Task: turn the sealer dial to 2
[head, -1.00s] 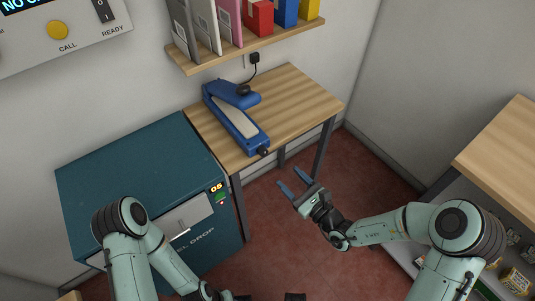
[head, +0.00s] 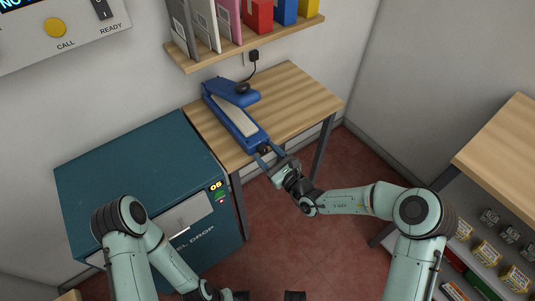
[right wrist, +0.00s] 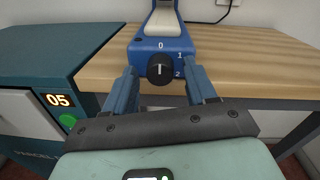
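The blue sealer (head: 236,112) lies on the wooden table, its front end at the table's near edge. Its black dial (right wrist: 160,68) is on the front face in the right wrist view, with marks 0 at the top, 1 and 2 down the right side. The white line on the dial points up, toward 0. My right gripper (right wrist: 161,88) is open, its blue fingers to the left and right of the dial with gaps to it. In the head view, my right gripper (head: 270,158) is at the sealer's front end. My left gripper (head: 238,296) is at the bottom edge, mostly cut off.
The teal parcel drop box (head: 130,180) stands left of the table (head: 295,100), with a lit display. A shelf (head: 250,45) with binders and boxes hangs above. A shelf unit (head: 500,190) is on the right. The table's right part is clear.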

